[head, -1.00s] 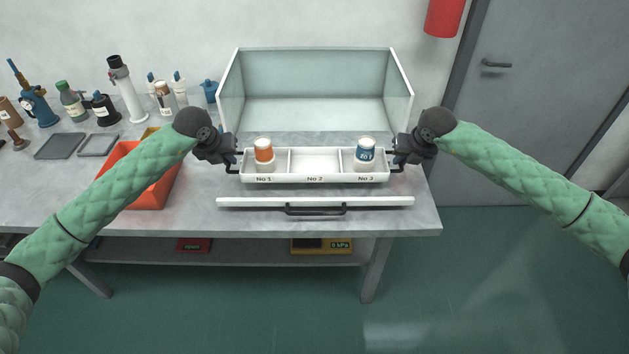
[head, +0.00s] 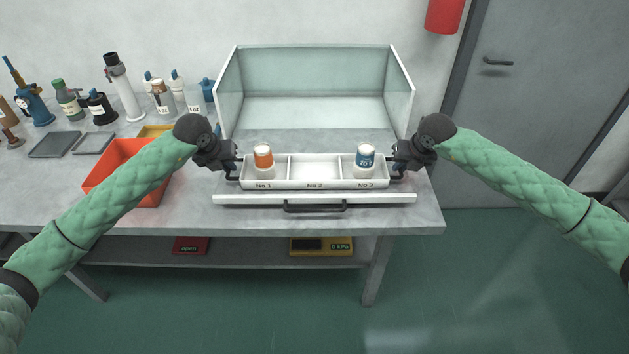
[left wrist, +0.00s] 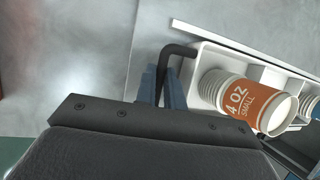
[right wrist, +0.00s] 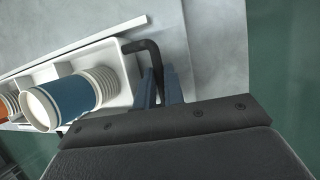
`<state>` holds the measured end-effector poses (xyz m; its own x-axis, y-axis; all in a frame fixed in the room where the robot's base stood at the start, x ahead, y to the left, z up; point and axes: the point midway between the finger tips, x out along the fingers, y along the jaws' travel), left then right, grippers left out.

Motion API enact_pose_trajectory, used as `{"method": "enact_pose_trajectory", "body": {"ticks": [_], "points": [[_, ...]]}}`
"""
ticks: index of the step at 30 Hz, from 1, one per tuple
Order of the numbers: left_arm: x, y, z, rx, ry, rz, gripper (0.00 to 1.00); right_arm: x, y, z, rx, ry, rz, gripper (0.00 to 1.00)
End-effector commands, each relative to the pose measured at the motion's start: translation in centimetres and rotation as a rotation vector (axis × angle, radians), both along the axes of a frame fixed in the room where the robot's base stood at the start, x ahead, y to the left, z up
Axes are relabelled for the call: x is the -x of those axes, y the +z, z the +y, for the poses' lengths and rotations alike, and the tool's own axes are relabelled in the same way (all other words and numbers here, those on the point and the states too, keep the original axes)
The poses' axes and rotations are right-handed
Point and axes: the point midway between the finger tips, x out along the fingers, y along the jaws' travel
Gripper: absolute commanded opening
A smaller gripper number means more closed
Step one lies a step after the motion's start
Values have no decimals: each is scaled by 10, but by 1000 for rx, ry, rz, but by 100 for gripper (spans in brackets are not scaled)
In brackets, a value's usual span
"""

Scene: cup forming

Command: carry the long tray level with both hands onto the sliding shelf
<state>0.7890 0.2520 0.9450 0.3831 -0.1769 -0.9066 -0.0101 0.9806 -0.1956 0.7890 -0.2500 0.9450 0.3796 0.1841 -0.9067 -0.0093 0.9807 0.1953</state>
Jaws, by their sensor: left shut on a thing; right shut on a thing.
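The long white tray (head: 315,172) has three compartments marked No 1, No 2 and No 3. An orange-banded cup stack (head: 264,158) stands in No 1 and a blue-banded one (head: 366,158) in No 3; No 2 is empty. The tray looks level. My left gripper (head: 233,166) is shut on its left dark handle (left wrist: 165,70), and my right gripper (head: 398,166) on its right handle (right wrist: 152,62). The sliding shelf's white front bar (head: 230,199) with a dark pull (head: 315,208) lies just in front of the tray. Whether the tray touches the shelf, I cannot tell.
A clear-walled enclosure (head: 315,72) stands behind the tray. An orange bin (head: 112,176) is close to my left forearm. Bottles and a grey flat tray (head: 55,144) stand further left. The tabletop at right of the enclosure is narrow.

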Motion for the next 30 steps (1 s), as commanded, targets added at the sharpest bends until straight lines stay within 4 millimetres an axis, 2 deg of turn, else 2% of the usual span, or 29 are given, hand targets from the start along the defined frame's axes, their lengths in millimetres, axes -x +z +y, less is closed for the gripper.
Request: {"method": "enact_pose_trajectory", "body": {"ticks": [2, 3, 6, 15, 19, 23, 30], "points": [[-1, -6, 4, -4, 5, -1, 0, -1, -6, -4, 5, -6, 0, 0], [-1, -5, 4, -5, 6, 0, 12, -1, -6, -4, 5, -6, 0, 12], [-1, -4, 3, -3, 5, 0, 32, -1, -4, -3, 3, -5, 0, 32], [0, -3, 1, -1, 2, 0, 32, 0, -4, -1, 1, -2, 0, 32], [3, 5, 2, -1, 1, -2, 32, 0, -4, -1, 1, -1, 0, 32], [10, 21, 6, -2, 0, -1, 32, 0, -4, -1, 1, 0, 0, 32], [27, 64, 15, -3, 2, -3, 32, 0, -4, 0, 1, 0, 0, 32]]}}
